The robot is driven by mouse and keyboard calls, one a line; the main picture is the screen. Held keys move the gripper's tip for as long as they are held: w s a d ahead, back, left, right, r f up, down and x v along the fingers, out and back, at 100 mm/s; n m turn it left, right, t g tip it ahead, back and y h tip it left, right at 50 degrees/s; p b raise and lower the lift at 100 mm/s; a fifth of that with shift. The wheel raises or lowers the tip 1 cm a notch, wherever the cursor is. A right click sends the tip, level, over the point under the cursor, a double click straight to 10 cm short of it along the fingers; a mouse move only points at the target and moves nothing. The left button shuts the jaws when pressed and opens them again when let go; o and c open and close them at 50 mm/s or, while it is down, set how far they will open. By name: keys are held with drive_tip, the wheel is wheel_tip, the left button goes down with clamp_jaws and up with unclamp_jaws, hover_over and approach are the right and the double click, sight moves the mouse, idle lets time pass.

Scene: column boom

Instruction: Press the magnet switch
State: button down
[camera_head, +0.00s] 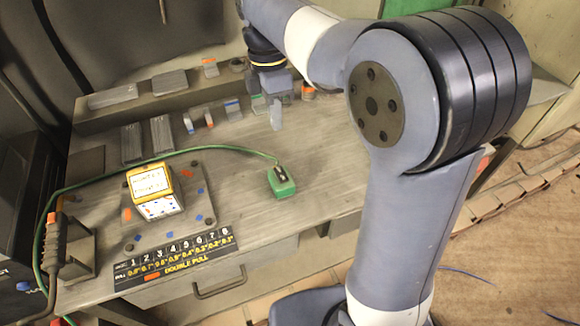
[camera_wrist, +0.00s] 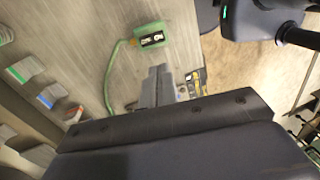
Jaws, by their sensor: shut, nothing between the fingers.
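The magnet switch is a small green box (camera_head: 282,182) with a black rocker on its top, lying on the grey bench near its right front side. A green cable runs from it to the left. In the wrist view the green box (camera_wrist: 152,40) shows at the top centre, just beyond my fingertips. My gripper (camera_head: 276,122) is behind the box in the head view, pointing down, apart from it and seemingly above the bench. In the wrist view my fingers (camera_wrist: 158,75) are together with nothing between them.
A yellow and white block (camera_head: 152,190) stands on a dotted plate at the left. A black numbered label strip (camera_head: 175,258) lies along the front edge. Several small blocks and grey bars line the back. The bench around the green box is mostly clear.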

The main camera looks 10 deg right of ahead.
sight(283, 178)
drive_tip(key=s+f, duration=0.1)
drive_tip(key=f, duration=0.8)
drive_tip(key=s+f, duration=0.1)
drive_tip(key=f, duration=0.3)
drive_tip(key=shift+s+d+f, duration=0.3)
drive_tip(key=shift+d+f, duration=0.05)
drive_tip(key=shift+f, duration=0.05)
drive_tip(key=shift+s+f+t+b, duration=0.15)
drive_tip(key=shift+f+t+b, duration=0.3)
drive_tip(key=shift+b, duration=0.35)
drive_tip(key=shift+s+r, duration=0.1)
drive_tip(key=shift+r, duration=0.1)
drive_tip(key=shift+p, duration=0.3)
